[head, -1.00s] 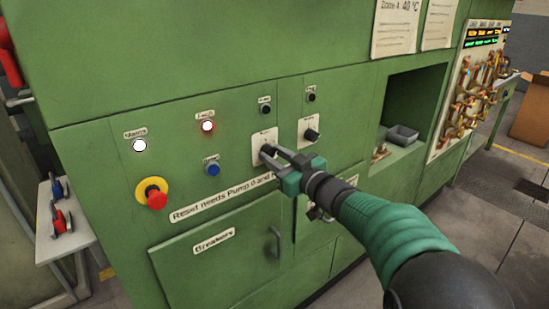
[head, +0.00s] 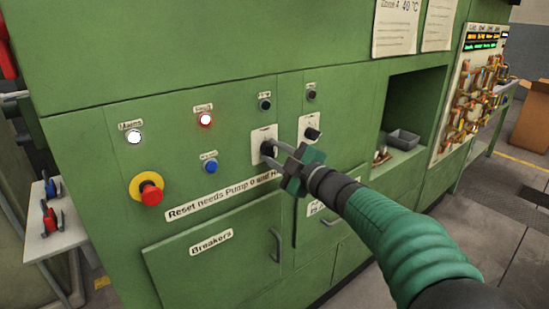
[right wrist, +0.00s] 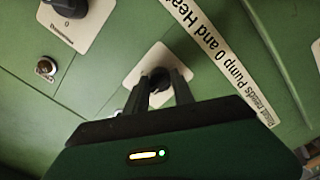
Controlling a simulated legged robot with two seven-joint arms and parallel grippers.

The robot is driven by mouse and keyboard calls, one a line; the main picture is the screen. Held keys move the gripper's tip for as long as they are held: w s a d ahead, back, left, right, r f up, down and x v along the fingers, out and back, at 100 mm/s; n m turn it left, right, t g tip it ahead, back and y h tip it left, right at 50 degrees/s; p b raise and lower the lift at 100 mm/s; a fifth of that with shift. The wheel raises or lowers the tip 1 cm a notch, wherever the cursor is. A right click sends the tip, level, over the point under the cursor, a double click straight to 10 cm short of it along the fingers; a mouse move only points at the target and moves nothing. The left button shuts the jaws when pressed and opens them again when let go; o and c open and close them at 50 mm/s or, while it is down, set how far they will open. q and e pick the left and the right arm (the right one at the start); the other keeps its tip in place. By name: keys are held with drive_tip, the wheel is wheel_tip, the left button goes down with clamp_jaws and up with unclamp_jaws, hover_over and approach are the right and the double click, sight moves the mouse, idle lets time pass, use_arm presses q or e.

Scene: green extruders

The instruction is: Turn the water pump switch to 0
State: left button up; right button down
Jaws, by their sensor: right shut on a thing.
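A black rotary switch knob (head: 267,147) sits on a white plate (head: 263,133) on the green cabinet front; its label is too small to read. My right gripper (head: 270,153) is shut on this knob, one finger on each side. The right wrist view also shows the knob (right wrist: 158,77) between the two fingers (right wrist: 159,90), partly hidden by them. A sign (head: 222,198) below begins "Reset needs Pump 0 and". The knob's exact pointing direction cannot be told. My left gripper does not show.
A second black knob (head: 312,133) is close on the right. A red emergency button (head: 151,194), a blue button (head: 211,166) and lit white (head: 134,137) and red-ringed (head: 205,119) lamps are on the left. The breakers door handle (head: 276,245) stands out below.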

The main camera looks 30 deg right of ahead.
drive_tip(key=shift+f+n, duration=0.4)
drive_tip(key=shift+n, duration=0.1)
drive_tip(key=c, duration=1.2)
unclamp_jaws()
drive_tip(key=shift+c, duration=0.2)
drive_tip(key=shift+o, duration=0.8)
drive_tip(key=shift+r, duration=0.2)
drive_tip(key=s+d+p, duration=0.1)
drive_tip(key=s+p, duration=0.2)
drive_tip(key=s, duration=1.3)
drive_tip(key=shift+s+d, duration=0.2)
drive_tip(key=shift+s, duration=0.2)
